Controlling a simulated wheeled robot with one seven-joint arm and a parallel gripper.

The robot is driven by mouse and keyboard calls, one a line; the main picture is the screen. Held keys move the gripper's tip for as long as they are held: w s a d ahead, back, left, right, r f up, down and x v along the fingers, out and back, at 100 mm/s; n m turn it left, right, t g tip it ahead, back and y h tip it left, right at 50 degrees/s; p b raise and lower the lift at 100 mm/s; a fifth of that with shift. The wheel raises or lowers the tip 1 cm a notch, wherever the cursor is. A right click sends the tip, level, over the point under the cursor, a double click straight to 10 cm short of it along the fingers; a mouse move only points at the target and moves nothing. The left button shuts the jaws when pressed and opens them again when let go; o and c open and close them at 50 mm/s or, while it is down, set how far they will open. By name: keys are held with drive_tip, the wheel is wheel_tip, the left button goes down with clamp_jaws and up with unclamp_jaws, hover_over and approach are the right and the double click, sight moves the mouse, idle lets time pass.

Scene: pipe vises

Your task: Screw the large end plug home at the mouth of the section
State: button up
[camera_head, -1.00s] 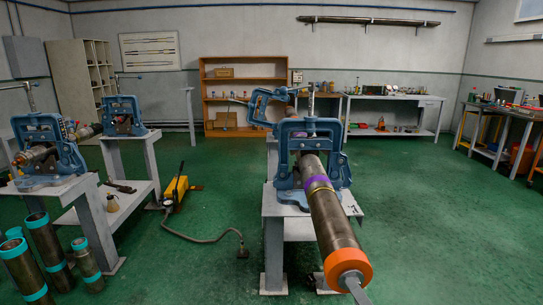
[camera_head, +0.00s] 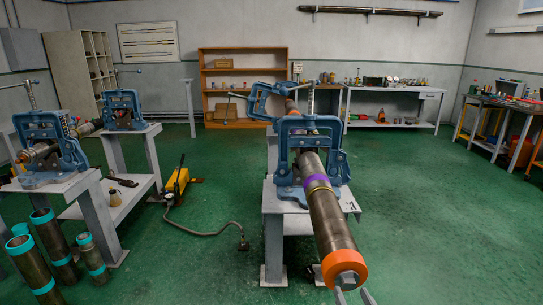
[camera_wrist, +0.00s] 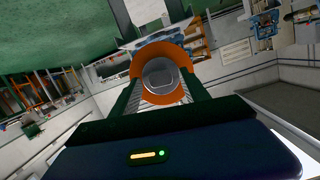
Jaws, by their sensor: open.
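The section (camera_head: 326,215) is a long dark metal pipe with purple and yellow bands, held in the middle vise (camera_head: 306,152). Its near end points toward me. The large end plug (camera_head: 342,262) shows there as an orange ring with a grey head in its centre. No gap shows between the orange ring and the pipe. In the wrist view the plug (camera_wrist: 160,52) faces me, its round grey head ahead of my fingers. My gripper (camera_head: 354,296) is open, its two fingertips apart just below and in front of the head. I cannot tell whether they touch it.
A second vise (camera_head: 270,98) stands behind on the same line. Two more vises (camera_head: 44,145) (camera_head: 122,108) hold another pipe at left. Pipes with teal ends (camera_head: 48,255) stand at lower left. A yellow pump (camera_head: 177,184) with a hose lies on the floor. The floor at right is clear.

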drive_tip(key=n, duration=0.2)
drive_tip(key=shift+a+n+h, duration=0.1)
drive_tip(key=shift+n+h, duration=0.3)
drive_tip(key=shift+n+h+b, duration=0.4)
drive_tip(key=shift+n+b, duration=0.05)
drive_tip(key=shift+n, duration=0.65)
drive_tip(key=shift+r+b+x, duration=0.25)
drive_tip(key=shift+b+x, duration=0.05)
drive_tip(key=shift+x, duration=0.75)
drive_tip(key=shift+w+a, duration=0.1)
drive_tip(key=shift+f, duration=0.15)
